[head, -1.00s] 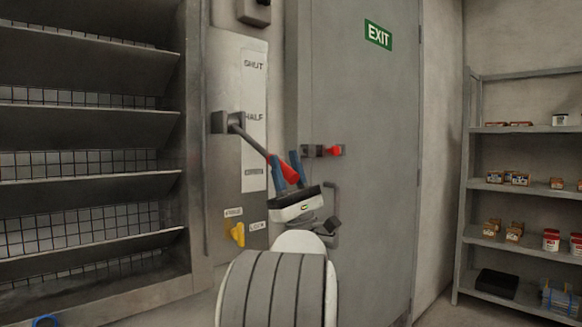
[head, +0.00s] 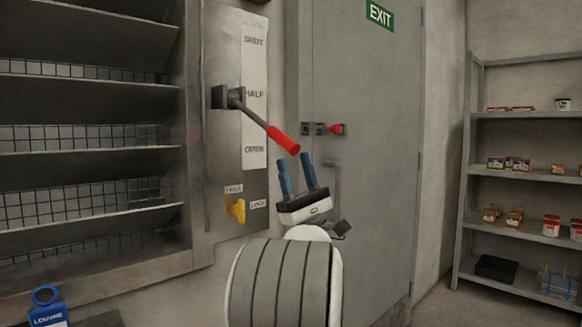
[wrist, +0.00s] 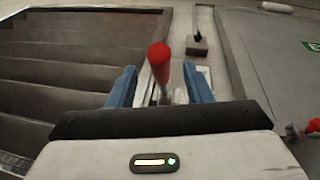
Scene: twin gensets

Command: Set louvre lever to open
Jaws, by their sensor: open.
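The louvre lever (head: 283,140) has a red grip on a dark arm and slants down to the right from its pivot (head: 228,97) beside the word HALF. Its scale plate (head: 255,120) reads SHUT at the top, HALF in the middle and OPEN at the bottom. My gripper (head: 293,164) is open and empty, its blue fingers pointing up just below the grip's end, apart from it in the head view. In the wrist view the red grip (wrist: 159,65) shows between the two fingers, end-on; contact cannot be told.
A yellow catch (head: 236,208) with small labels sits below the scale. Louvre slats (head: 85,105) fill the left. A grey door (head: 370,190) with a red-ended bolt (head: 335,129) stands behind. A stocked shelf (head: 520,115) is at right. A blue tag reading LOUVRE (head: 47,308) is lower left.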

